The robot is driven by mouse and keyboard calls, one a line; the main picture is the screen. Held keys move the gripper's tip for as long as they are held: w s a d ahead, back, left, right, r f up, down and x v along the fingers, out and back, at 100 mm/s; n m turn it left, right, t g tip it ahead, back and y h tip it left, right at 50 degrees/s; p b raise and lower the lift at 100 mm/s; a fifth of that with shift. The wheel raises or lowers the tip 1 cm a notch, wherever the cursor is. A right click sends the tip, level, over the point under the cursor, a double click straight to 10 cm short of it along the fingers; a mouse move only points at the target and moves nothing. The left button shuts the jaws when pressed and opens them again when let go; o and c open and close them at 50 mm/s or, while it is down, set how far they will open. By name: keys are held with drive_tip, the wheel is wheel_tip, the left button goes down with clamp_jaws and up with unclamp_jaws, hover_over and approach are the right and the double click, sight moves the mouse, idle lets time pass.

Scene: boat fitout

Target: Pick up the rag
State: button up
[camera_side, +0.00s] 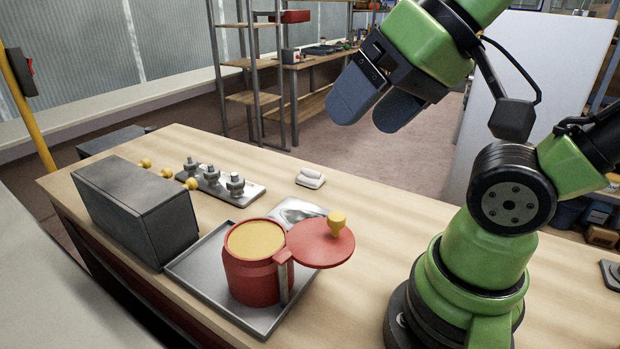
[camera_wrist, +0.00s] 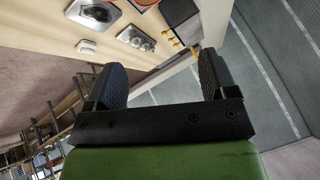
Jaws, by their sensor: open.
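A small white folded or rolled cloth, which looks like the rag (camera_side: 310,178), lies on the wooden bench behind the red pot. It also shows in the wrist view as a small white rag (camera_wrist: 87,46) at upper left, beyond the left finger. My gripper (camera_side: 370,108) is open and empty, raised well above the bench and apart from the rag. In the wrist view, my gripper (camera_wrist: 164,70) has its two dark fingers wide apart with nothing between them.
A red pot (camera_side: 256,280) with yellow contents and a swung-out red lid (camera_side: 318,250) stands on a grey tray (camera_side: 190,264). A shiny plate (camera_side: 297,209) lies behind it. A valve strip (camera_side: 222,188) and dark box (camera_side: 140,212) stand left. The bench (camera_side: 375,215) right of the rag is clear.

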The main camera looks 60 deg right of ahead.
drive_tip(key=shift+o, duration=1.1)
drive_tip(key=m+g+h, duration=0.2)
drive_tip(key=m+g, duration=0.1)
drive_tip(key=m, duration=2.9)
hover_over(312, 171)
drive_tip(key=s, duration=0.2)
drive_tip(key=f, duration=2.5)
drive_tip(key=shift+s+d, duration=0.2)
drive_tip(key=shift+h, duration=0.3)
drive_tip(key=shift+w+x, duration=0.15)
drive_tip(key=shift+x, duration=1.3)
drive_tip(key=shift+w+x, duration=0.1)
drive_tip(key=shift+x, duration=1.35)
